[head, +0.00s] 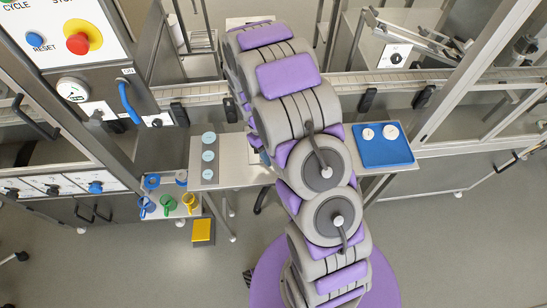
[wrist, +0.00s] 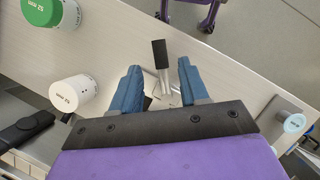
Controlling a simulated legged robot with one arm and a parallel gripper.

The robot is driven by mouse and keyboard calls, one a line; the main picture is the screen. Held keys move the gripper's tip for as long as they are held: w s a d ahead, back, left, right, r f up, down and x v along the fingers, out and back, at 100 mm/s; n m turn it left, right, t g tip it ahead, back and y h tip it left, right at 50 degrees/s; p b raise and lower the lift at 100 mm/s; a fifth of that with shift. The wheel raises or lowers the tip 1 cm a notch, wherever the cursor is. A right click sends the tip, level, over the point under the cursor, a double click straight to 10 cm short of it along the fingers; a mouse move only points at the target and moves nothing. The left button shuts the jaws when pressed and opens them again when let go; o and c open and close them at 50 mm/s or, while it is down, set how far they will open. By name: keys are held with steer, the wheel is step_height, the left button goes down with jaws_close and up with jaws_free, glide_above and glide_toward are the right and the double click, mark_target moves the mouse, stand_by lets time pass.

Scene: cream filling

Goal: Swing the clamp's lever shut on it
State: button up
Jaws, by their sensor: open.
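In the wrist view, the clamp's lever (wrist: 160,54) has a black grip and a bare metal shaft, and points away from me. Its lower end runs to some small metal and pale parts between my fingers; the rest of the clamp is hidden by my gripper, and I cannot tell what it holds. My gripper (wrist: 157,72) is open, with one blue finger on each side of the lever and a visible gap to both. In the head view my arm covers my gripper and the clamp.
On the bench (wrist: 115,45) stand a green-topped piece (wrist: 45,10) and a white cylinder (wrist: 74,93), left of my gripper. A light-blue disc (wrist: 295,123) is at right. The head view shows a blue tray (head: 384,157) with white discs and a grey strip (head: 208,171) with light-blue discs.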

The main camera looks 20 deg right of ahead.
steer(key=p+v, duration=0.1)
steer(key=v, duration=1.3)
steer(key=shift+r, duration=0.35)
steer(key=shift+w+a, duration=0.1)
steer(key=s+a+r+m+t+b, duration=0.1)
steer(key=s+r, duration=0.4)
steer(key=s, duration=0.2)
steer(key=s+a+r+m+b, duration=0.1)
steer(key=s+r, duration=0.4)
steer(key=s, duration=0.3)
steer(key=s+a+m+t+y+b, duration=0.1)
steer(key=s+a, duration=0.1)
steer(key=s, duration=1.5)
steer(key=shift+m+y, duration=0.3)
